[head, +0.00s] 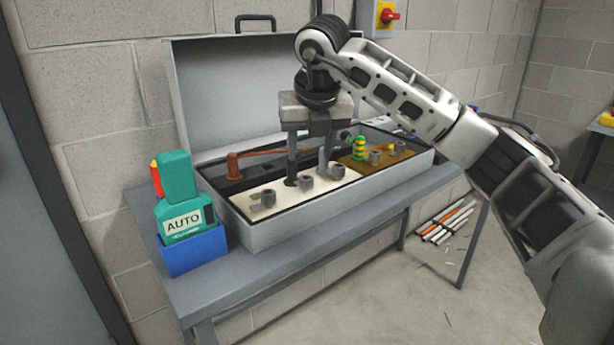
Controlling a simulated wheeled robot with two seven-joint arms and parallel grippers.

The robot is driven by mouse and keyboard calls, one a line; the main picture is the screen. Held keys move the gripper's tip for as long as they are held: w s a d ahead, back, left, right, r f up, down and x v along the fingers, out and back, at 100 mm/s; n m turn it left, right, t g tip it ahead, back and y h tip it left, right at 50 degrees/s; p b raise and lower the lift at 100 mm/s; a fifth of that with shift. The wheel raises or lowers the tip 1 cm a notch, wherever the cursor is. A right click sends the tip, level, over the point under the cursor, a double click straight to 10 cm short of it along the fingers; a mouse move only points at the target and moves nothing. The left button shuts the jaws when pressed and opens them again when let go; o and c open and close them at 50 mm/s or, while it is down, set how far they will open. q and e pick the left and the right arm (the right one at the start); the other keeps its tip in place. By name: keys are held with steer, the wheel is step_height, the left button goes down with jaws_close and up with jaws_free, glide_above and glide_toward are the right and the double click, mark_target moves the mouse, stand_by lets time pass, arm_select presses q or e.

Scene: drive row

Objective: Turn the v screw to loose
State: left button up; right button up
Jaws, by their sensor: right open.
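A grey open case (330,202) on the bench holds a cream panel (285,208) with several grey screw-like knobs. One grey knob (265,198) is at the panel's front left, and another (307,179) is close to my right gripper. Markings are too small to read, so I cannot tell which is the v screw. My right gripper (308,178) points down over the panel with its two fingers apart. The knob appears between or just in front of the fingers; I cannot tell if they touch it. My left gripper is not in view.
A brown panel (387,159) with grey knobs and a green-yellow part (360,149) sits at the case's right. A copper-coloured post (233,166) stands behind. The raised lid (225,100) backs the case.

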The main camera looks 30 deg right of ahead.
mark_target(307, 181)
steer(key=x, duration=0.8)
steer(key=shift+w, duration=0.1)
steer(key=c, duration=0.9)
